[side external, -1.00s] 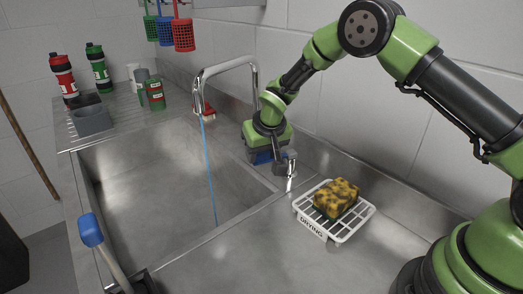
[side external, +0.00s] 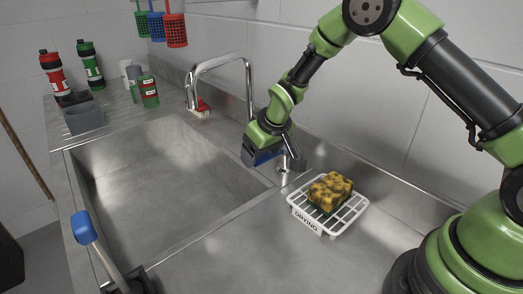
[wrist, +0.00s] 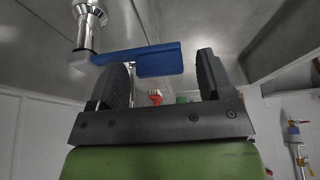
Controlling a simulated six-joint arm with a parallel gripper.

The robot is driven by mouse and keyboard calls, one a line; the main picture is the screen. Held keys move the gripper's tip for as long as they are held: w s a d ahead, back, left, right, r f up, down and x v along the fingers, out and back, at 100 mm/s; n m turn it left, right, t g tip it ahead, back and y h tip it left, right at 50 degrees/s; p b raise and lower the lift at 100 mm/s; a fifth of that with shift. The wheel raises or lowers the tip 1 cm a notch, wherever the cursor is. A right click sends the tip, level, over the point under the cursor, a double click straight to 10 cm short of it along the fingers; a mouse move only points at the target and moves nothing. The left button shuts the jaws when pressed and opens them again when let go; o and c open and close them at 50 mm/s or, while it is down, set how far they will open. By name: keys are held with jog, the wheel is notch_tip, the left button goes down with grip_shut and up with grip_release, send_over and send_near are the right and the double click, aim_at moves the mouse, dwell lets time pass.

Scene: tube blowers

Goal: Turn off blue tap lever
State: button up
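The chrome tap (side external: 222,62) arches over the sink, and no water stream shows below its spout. In the wrist view, the blue tap lever (wrist: 160,60) runs sideways from its chrome base (wrist: 88,32), crossing just past my left fingertip and ending between my two fingers. My gripper (wrist: 163,65) is open, with its fingers spread apart; contact with the lever cannot be told. In the side view, my gripper is low beside the chrome base (side external: 287,175), with blue showing at its lower edge; it partly hides the lever.
A white drying rack (side external: 330,222) holds a yellow-black sponge (side external: 330,190) right of the tap. A blue-ended handle (side external: 84,228) stands at the front left. Bottles (side external: 53,72) and a grey container (side external: 84,118) stand on the drainer. The sink basin (side external: 150,190) is clear.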

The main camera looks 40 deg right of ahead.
jog(key=shift+r, duration=0.1)
jog(key=v, duration=0.9)
jog(key=shift+s+r, duration=0.2)
jog(key=shift+r, duration=0.15)
jog(key=s+r+m+t, duration=0.1)
jog(key=s+r, duration=0.3)
jog(key=s, duration=0.4)
jog(key=s+r+m+t+y, duration=0.1)
jog(key=s+r, duration=0.4)
jog(key=s, duration=0.3)
jog(key=s+r+m+y, duration=0.1)
jog(key=s+r+m, duration=0.1)
jog(key=s+r, duration=0.3)
jog(key=s+a, duration=0.1)
jog(key=s, duration=0.2)
jog(key=shift+t, duration=0.4)
